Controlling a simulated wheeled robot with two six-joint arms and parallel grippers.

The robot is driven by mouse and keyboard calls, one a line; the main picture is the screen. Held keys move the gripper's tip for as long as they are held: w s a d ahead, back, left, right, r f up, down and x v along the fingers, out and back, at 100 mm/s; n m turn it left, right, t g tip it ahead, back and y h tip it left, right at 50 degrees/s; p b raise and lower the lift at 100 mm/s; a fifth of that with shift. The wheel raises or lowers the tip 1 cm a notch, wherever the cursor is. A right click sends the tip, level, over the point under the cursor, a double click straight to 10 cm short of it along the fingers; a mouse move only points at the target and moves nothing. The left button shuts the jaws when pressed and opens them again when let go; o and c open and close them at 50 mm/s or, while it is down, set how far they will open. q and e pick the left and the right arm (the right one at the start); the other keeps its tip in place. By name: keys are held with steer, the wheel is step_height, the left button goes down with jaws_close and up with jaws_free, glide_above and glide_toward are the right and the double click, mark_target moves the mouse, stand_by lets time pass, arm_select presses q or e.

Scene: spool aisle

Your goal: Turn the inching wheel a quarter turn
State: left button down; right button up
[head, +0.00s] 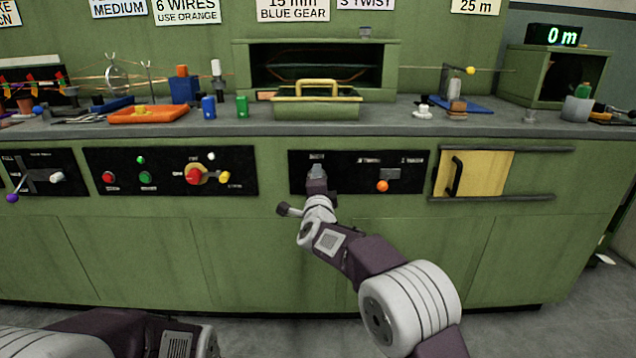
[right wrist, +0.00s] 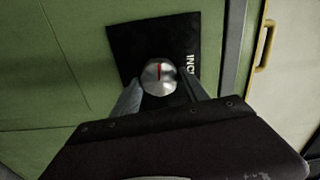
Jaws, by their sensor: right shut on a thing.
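The inching wheel (right wrist: 159,77) is a small round silver knob with a red line on its face, on a black panel (right wrist: 125,50) lettered "INC". In the right wrist view the red line points roughly up in the picture. My right gripper (right wrist: 160,92) is shut on the wheel, one finger at each side of it. In the head view my right gripper (head: 317,172) reaches the left part of the black panel and hides the wheel. My left arm shows at the bottom left; its gripper is out of view.
An orange knob (head: 382,186) and a grey plate (head: 390,173) sit right of the wheel. A yellow sliding door (head: 485,173) with a black handle is farther right. The panel with red and green buttons (head: 170,171) is to the left. The bench top (head: 330,122) overhead carries many items.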

steer(key=o, duration=1.4)
steer(key=shift+c, duration=0.2)
steer(key=s+p, duration=0.2)
steer(key=s, duration=0.7)
